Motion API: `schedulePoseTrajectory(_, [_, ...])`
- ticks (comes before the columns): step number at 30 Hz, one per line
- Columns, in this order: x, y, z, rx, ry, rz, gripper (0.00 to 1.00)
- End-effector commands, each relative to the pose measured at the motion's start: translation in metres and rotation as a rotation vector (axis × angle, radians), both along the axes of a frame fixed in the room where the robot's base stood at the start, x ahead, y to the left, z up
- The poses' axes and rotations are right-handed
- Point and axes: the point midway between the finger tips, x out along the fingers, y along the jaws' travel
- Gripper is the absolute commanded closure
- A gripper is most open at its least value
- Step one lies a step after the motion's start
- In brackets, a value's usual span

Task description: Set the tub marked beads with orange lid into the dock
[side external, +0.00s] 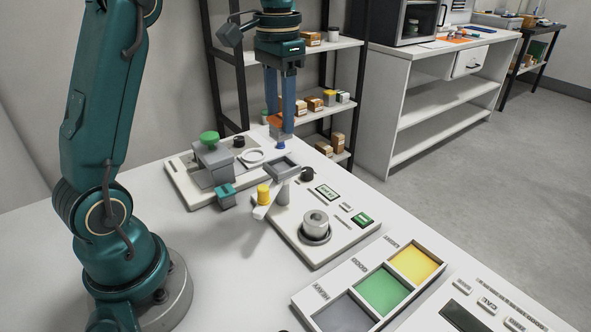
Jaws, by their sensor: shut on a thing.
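My gripper (280,118) points down over the back of the white table and is shut on a small grey tub with an orange lid (274,120). The tub is held between the blue fingers, which partly hide it. Any writing on it is too small to read. A small blue piece (281,146) shows just below the tub; I cannot tell whether they touch. A grey square open frame (282,168), which may be the dock, lies below and slightly in front of the gripper. The tub appears above it, not in it.
A grey block with a green knob (209,136) stands left of the frame, with a teal block (225,195) in front. A tray with grey, green and yellow compartments (346,276) lies front right.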

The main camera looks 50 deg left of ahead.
Motion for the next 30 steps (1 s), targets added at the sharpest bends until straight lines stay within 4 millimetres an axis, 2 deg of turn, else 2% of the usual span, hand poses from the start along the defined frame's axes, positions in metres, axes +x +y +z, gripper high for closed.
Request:
schedulePoseTrajectory(15, [-0.001, 0.0, -0.041, 0.0, 0.0, -0.001, 1.0])
schedulePoseTrajectory(30, [-0.001, 0.0, -0.049, 0.001, -0.002, -0.001, 1.0])
